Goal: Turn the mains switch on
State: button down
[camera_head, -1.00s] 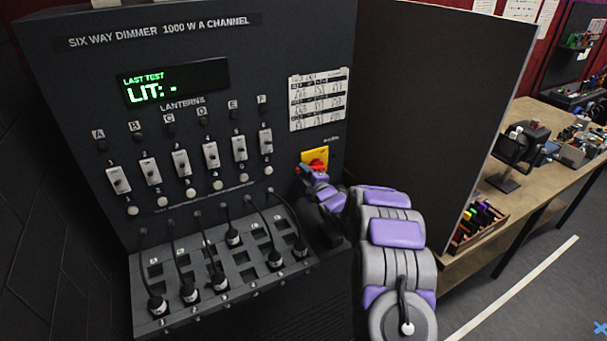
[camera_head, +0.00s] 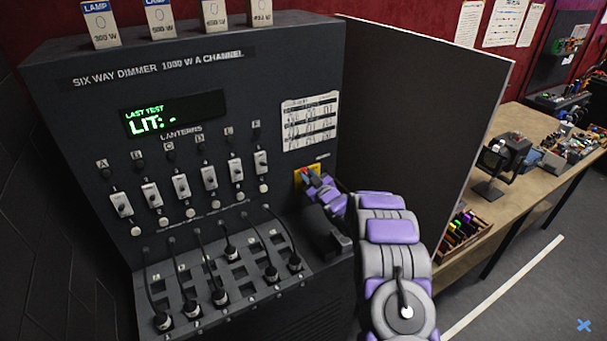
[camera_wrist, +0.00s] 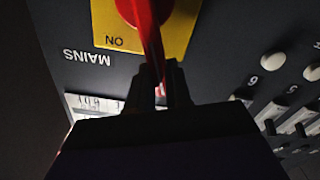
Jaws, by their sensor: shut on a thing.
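The mains switch is a red handle (camera_wrist: 149,35) on a yellow plate (camera_head: 299,178), on the right of the dark dimmer panel. In the wrist view the plate bears the word "ON" and the panel the word "MAINS", both upside down. My gripper (camera_wrist: 160,82) is shut on the red handle, with a dark finger on either side of its lower end. In the head view my gripper (camera_head: 309,180) reaches the plate from the lower right and hides most of the handle. The dimmer's display (camera_head: 175,112) reads "LAST TEST LIT: -".
Faders, buttons and a sloping patch panel (camera_head: 235,285) with several plugged leads are left of my arm. Lamp boxes (camera_head: 160,18) stand on top of the dimmer. A dark partition (camera_head: 430,100) stands to the right, with a cluttered bench (camera_head: 535,125) beyond.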

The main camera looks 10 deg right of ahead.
jog(key=shift+w+d+m+p, duration=0.15)
jog(key=shift+d+m+p, duration=0.6)
jog(key=shift+m, duration=0.35)
jog(key=shift+w+d+m+p, duration=0.15)
jog(key=shift+d+m+p, duration=0.35)
jog(key=shift+m+p, duration=0.5)
jog(key=c, duration=1.3)
grip_release()
jog(key=shift+w+d, duration=0.1)
jog(key=shift+o, duration=1.3)
jog(key=shift+r, duration=0.1)
jog(key=b+v, duration=0.1)
jog(key=v, duration=1.6)
jog(key=shift+d, duration=0.15)
jog(key=shift+r, duration=0.1)
